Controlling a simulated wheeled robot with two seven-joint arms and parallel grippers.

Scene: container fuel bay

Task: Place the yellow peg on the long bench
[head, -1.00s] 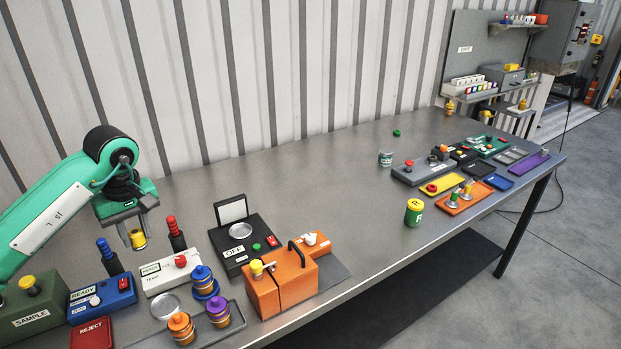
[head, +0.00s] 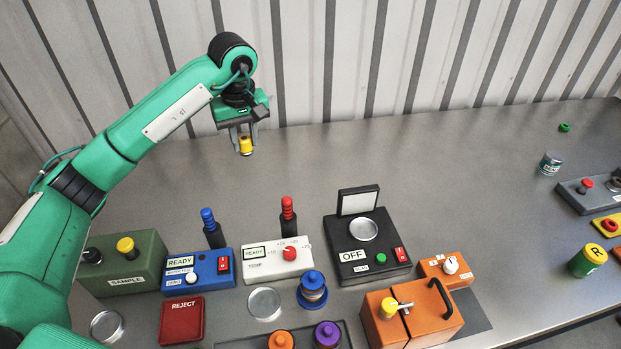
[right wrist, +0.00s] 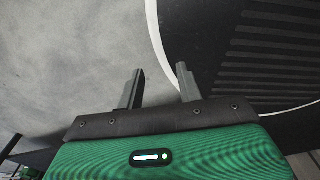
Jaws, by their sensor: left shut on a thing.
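The yellow peg (head: 246,146) is held upright between the fingers of my left gripper (head: 244,138), which is shut on it. They hang above the rear of the long grey bench (head: 300,155), in front of the ribbed wall. The bench surface around and below the peg is bare; the exact height above it is hard to tell. My right gripper (right wrist: 160,88) shows only in the right wrist view. Its two fingers are apart with nothing between them, over grey floor and a dark ribbed surface.
In front stand a green SAMPLE box (head: 140,262), blue box (head: 198,270), white temperature box (head: 275,268), black scale (head: 368,248) and orange box (head: 425,312). A red REJECT tray (head: 181,320) lies at the front.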

